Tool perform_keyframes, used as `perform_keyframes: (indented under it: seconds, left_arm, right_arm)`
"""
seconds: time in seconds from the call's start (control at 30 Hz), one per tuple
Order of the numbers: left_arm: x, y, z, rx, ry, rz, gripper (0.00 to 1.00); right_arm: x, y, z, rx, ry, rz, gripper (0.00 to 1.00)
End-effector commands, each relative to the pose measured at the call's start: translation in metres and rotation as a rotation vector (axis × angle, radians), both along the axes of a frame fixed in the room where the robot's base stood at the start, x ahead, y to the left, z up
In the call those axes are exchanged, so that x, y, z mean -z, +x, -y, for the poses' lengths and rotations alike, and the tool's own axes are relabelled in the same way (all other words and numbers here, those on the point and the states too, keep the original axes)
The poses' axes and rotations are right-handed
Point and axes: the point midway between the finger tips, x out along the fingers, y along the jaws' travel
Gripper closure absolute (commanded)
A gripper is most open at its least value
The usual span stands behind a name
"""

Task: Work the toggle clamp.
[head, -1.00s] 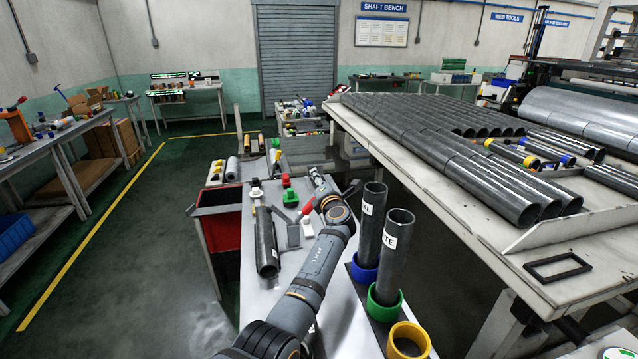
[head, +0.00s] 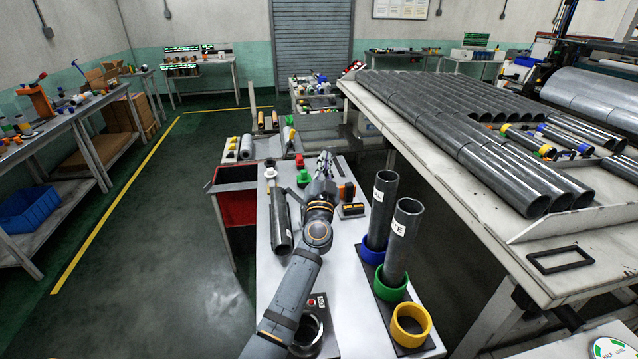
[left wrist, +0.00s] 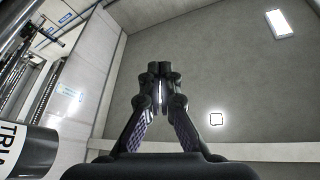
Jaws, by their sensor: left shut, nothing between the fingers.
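My left gripper (head: 326,160) is above the far part of the narrow grey bench (head: 262,330), its arm reaching over the bench. In the left wrist view its two dark fingers (left wrist: 160,72) are together at the tips with nothing between them, and the ceiling is behind them. I cannot clearly make out the toggle clamp; my left arm covers part of the bench. My right gripper is not in view.
A dark tube (head: 281,220) lies left of my arm. Two labelled upright tubes (head: 381,205) (head: 402,240) stand in blue and green rings at the right, near a yellow ring (head: 411,325). A red bin (head: 238,207) is left of the bench. A large table of tubes (head: 470,150) is at right.

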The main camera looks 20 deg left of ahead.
Motion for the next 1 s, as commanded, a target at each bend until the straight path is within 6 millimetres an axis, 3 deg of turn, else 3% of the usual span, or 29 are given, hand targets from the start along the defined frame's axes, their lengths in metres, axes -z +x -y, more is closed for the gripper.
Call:
perform_keyframes:
  seconds: [0.1, 0.2, 0.3, 0.4, 0.7, 1.0]
  left_arm:
    - [0.022, -0.022, -0.030, 0.032, -0.509, 0.058, 1.00]
    - [0.050, -0.035, -0.041, 0.049, -0.893, 0.080, 1.00]
    - [0.075, -0.045, -0.039, 0.056, -1.175, 0.079, 1.00]
    - [0.090, -0.050, -0.034, 0.059, -1.343, 0.072, 1.00]
    - [0.098, -0.046, -0.033, 0.060, -1.414, 0.066, 1.00]
    - [0.107, 0.007, -0.056, 0.060, -1.410, 0.067, 1.00]
  right_arm:
    - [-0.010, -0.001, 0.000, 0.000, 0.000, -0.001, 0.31]
    - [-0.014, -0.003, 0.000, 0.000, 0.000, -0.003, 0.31]
    - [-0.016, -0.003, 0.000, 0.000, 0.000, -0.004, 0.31]
    - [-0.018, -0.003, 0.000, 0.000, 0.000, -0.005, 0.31]
    - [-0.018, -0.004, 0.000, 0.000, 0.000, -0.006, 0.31]
    - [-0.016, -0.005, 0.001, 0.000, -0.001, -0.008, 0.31]
